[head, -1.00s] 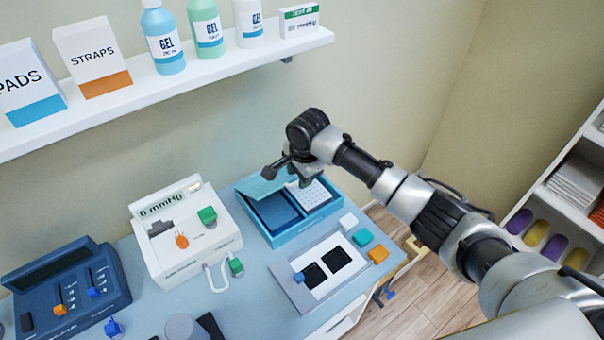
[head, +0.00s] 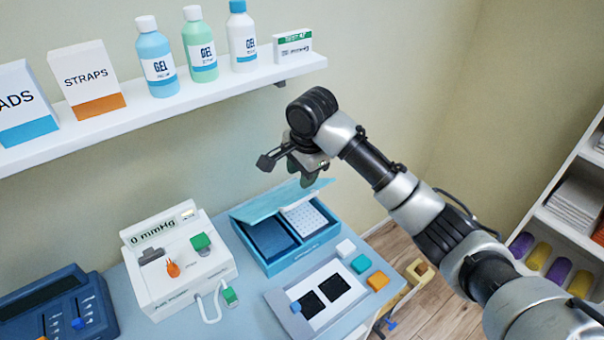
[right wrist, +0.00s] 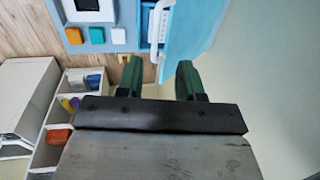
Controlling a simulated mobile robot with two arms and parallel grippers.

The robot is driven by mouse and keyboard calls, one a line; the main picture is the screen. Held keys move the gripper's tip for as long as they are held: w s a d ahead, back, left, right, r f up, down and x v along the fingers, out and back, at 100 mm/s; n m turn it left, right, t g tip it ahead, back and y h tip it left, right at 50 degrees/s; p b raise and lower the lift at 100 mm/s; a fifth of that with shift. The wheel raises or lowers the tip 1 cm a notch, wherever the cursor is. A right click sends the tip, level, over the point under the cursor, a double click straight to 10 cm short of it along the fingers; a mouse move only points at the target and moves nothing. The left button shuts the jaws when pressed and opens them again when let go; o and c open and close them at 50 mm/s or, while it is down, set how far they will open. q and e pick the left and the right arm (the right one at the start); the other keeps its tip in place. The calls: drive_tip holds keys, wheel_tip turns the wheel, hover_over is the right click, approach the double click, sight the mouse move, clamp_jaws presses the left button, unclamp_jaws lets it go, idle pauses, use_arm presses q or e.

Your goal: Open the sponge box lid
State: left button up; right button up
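The sponge box (head: 302,257) is a blue box on the table, with a dark blue pad and a white dotted pad visible inside. Its teal lid (head: 262,207) is raised and tilted along the back edge, leaving the inside exposed. My right gripper (head: 302,179) is above the lid's back right part; the head view does not settle whether it touches. In the right wrist view, the green fingers (right wrist: 158,80) are spread with nothing between them, and the blue lid (right wrist: 195,40) shows beyond them. My left gripper is not in view.
A white pressure device (head: 180,275) stands left of the box. A wall shelf (head: 200,95) with bottles and cartons is above. Open shelving (head: 560,215) stands at right.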

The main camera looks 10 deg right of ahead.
drive_tip(key=shift+r, duration=0.3)
